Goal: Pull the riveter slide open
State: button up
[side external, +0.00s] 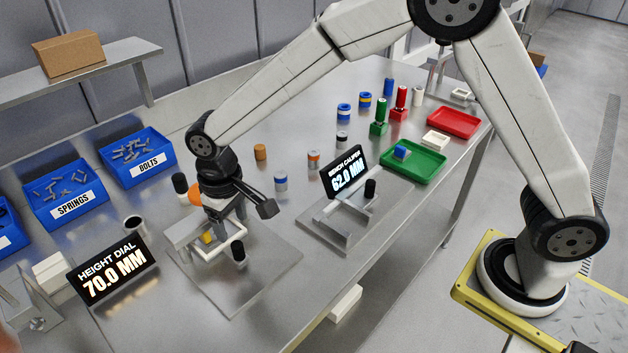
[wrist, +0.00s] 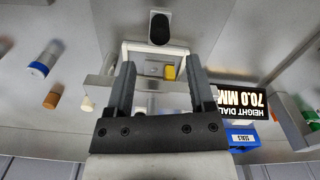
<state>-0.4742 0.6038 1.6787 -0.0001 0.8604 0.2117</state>
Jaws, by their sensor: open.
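My gripper (side external: 226,218) is open over a metal fixture that looks like the riveter, on a flat plate (side external: 262,262). The black knob (wrist: 160,27) lies beyond the fingertips. I cannot tell whether a finger touches the frame.
A height dial display (side external: 113,270) reading 70.0 MM stands left of the plate. A bench caliper (side external: 345,225) with its display (side external: 345,172) stands to the right. Blue bins (side external: 65,190), several cylinders, a green tray (side external: 413,168) and a red tray (side external: 454,122) surround the work.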

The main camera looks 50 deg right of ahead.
aim_at(236, 244)
jog(key=shift+f, duration=3.9)
grip_shut()
